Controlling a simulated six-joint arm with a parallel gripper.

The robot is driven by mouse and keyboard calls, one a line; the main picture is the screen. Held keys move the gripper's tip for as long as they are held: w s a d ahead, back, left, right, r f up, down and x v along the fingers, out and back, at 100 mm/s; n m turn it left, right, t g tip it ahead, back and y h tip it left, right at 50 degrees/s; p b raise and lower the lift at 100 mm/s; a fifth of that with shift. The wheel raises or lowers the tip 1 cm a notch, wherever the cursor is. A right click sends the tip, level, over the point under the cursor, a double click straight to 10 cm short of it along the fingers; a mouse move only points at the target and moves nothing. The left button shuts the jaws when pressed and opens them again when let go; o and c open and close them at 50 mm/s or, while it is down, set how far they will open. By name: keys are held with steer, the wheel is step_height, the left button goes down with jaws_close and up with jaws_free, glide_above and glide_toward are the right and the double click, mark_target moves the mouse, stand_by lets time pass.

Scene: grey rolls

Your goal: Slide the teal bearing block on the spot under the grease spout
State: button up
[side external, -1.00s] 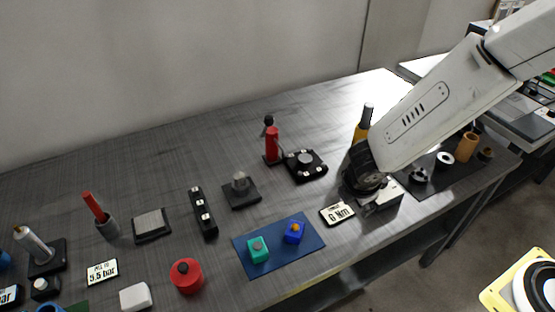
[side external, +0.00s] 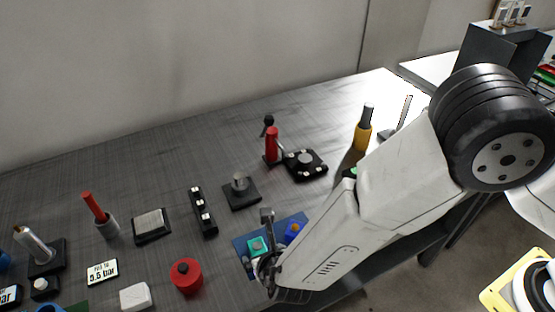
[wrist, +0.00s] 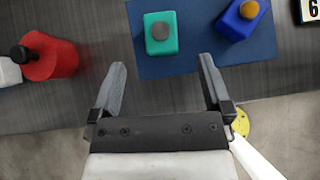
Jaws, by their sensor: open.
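The teal bearing block (side external: 257,246) has a grey round top and sits on the blue mat (side external: 240,243). In the wrist view the teal block (wrist: 161,42) lies just beyond my fingertips, in line with the gap between them. My gripper (wrist: 162,64) is open and empty, low at the mat's front edge, with one finger towards each side of the block. In the side view my gripper (side external: 257,238) partly covers the block. A red upright piece with a black head (side external: 271,145) stands farther back; I cannot tell surely whether it is the grease spout. I cannot make out the spot.
A blue block with an orange top (wrist: 240,18) stands right of the teal one on the same mat. A red round container (side external: 186,275) stands to the left. A black plate with a domed grey piece (side external: 240,190) lies behind the mat. My arm hides the mat's right part.

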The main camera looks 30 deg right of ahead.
mark_target(258, 249)
steer(key=shift+x, duration=1.35)
steer(key=shift+x, duration=2.6)
steer(key=shift+s, duration=0.1)
jaws_close()
